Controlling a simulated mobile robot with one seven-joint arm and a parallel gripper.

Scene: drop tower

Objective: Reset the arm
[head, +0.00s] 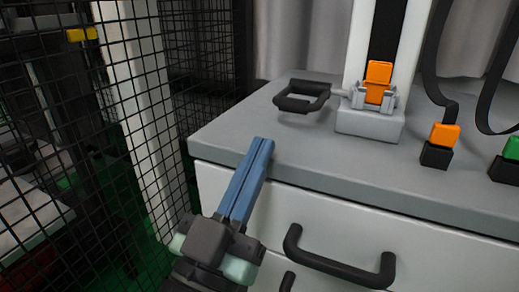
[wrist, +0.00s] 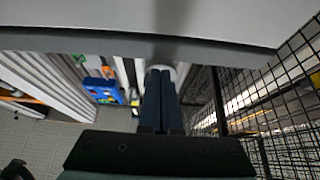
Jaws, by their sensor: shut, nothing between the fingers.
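My gripper (head: 262,140) has long blue fingers pressed together, with nothing between them. In the head view it points up and away, its tips in front of the near left part of the grey cabinet top (head: 225,135). I cannot tell whether the tips touch the cabinet edge. In the wrist view the shut fingers (wrist: 160,73) reach up toward a pale grey surface with a dark edge (wrist: 80,40).
On the cabinet stand a dark handle (head: 303,97), a post with an orange block (head: 378,80), an orange button (head: 444,134) and a green button (head: 512,147). A drawer handle (head: 340,268) juts out in front. A black mesh fence (head: 130,130) stands on the left.

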